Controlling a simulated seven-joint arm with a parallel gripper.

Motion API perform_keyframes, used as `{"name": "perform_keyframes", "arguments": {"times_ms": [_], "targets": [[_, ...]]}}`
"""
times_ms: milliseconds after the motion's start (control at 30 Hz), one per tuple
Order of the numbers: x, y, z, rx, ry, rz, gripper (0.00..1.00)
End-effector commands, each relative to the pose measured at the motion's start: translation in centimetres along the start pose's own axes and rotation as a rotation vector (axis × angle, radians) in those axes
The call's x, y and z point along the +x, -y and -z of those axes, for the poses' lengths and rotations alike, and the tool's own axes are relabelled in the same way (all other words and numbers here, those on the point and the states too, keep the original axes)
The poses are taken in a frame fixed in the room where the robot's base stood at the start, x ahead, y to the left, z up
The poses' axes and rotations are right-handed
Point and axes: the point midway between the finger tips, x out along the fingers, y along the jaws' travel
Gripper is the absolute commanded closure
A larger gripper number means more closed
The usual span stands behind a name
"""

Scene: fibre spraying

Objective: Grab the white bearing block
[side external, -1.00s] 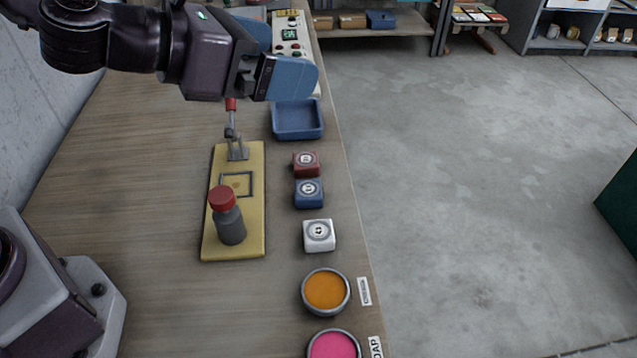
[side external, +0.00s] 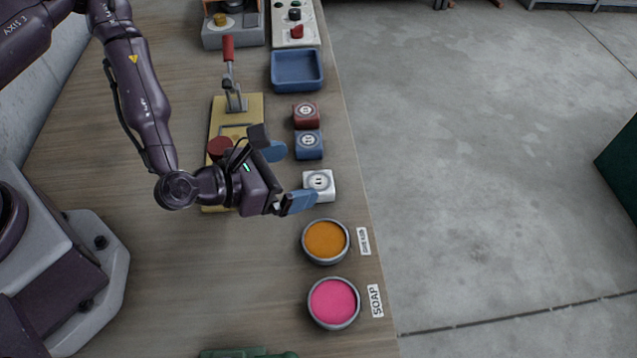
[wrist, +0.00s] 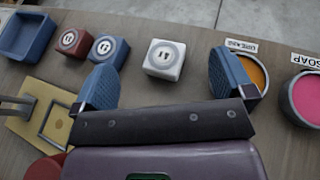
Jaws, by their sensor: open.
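The white bearing block (side external: 319,186) sits on the bench between the blue block and the orange bowl, with a round mark on its top. In the wrist view the white block (wrist: 165,59) lies ahead of the gap between my two blue fingers. My gripper (side external: 284,177) is open and empty, to the left of the white block in the side view. The near finger overlaps the block's lower left corner in that view; I cannot tell whether it touches.
A blue block (side external: 309,144) and a red block (side external: 306,115) stand behind the white one. An orange bowl (side external: 326,240) and a pink bowl (side external: 333,302) stand in front. A blue tray (side external: 297,71) is farther back. A yellow board (side external: 222,119) with a red-handled clamp (side external: 229,62) lies left.

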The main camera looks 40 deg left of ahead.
Motion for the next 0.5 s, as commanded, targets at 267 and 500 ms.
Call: {"name": "perform_keyframes", "arguments": {"times_ms": [267,500], "targets": [[1.3,0.0,3.1,0.0,0.0,0.001,0.0],[4.1,0.0,3.1,0.001,0.003,-0.001,0.0]]}}
